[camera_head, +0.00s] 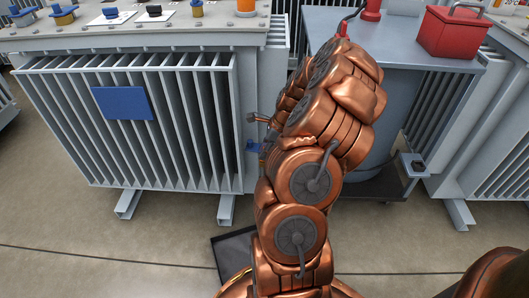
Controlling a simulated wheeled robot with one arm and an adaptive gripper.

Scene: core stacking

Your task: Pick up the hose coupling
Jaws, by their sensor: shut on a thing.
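My copper-coloured arm (307,180) rises from the bottom middle and bends away at the top, in front of a grey-blue cart. My gripper cannot be made out; the arm's own links hide the space behind them. I cannot pick out the hose coupling for certain. A small brownish fitting (257,118) sticks out just left of the arm, beside the radiator's right end; I cannot tell what it is or what it is joined to.
A grey finned radiator unit (150,120) with a blue plate (122,103) stands at left. A black tray (230,252) lies on the floor by my arm. Floor at lower left is clear.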

